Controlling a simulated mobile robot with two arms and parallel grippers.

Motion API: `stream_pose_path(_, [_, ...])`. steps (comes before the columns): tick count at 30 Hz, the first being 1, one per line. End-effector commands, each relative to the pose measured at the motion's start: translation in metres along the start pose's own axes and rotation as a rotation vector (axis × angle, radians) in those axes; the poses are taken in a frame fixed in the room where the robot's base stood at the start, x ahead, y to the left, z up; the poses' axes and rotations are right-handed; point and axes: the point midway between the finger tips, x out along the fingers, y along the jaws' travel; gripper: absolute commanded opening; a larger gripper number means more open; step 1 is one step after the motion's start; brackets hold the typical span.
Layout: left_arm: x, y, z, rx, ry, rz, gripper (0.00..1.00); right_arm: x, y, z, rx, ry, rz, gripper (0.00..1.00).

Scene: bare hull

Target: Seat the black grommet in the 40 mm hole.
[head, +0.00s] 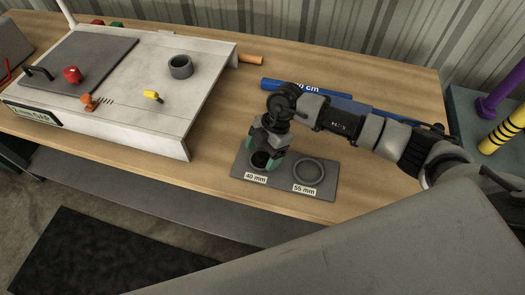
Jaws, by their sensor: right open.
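A dark grey plate (241,174) lies on the wooden bench with two round places labelled 40 mm and 55 mm. My right gripper (263,158) points down over the 40 mm place, its green-tipped fingers apart. A black ring, seemingly the grommet (261,161), shows between the fingers at the 40 mm place. The fingers partly cover it, so I cannot tell whether it is seated flush or whether they touch it. A grey ring (308,172) shows at the 55 mm place. My left gripper is not in view.
A white panel box (150,125) stands left on the bench (215,182), with a grey collar (180,67), a red knob (72,75) and a yellow lever (152,96). A blue bar (277,87) lies behind my right arm. Purple and yellow-striped posts stand far right.

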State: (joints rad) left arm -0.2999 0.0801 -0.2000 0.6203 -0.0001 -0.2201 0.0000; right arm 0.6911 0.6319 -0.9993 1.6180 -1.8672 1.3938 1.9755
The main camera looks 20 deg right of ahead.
Motion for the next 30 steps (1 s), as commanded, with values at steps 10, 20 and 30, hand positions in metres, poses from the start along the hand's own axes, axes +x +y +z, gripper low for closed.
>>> stream_pose_path(10, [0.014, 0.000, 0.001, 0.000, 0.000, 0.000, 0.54, -0.060, 0.001, 0.002, 0.000, -0.002, 0.006, 0.79])
stream_pose_path(20, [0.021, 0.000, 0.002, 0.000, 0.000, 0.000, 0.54, -0.103, 0.000, 0.001, 0.000, -0.001, 0.002, 0.79])
stream_pose_path(30, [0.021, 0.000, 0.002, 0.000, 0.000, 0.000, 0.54, -0.106, 0.000, 0.000, 0.000, 0.000, 0.001, 0.79])
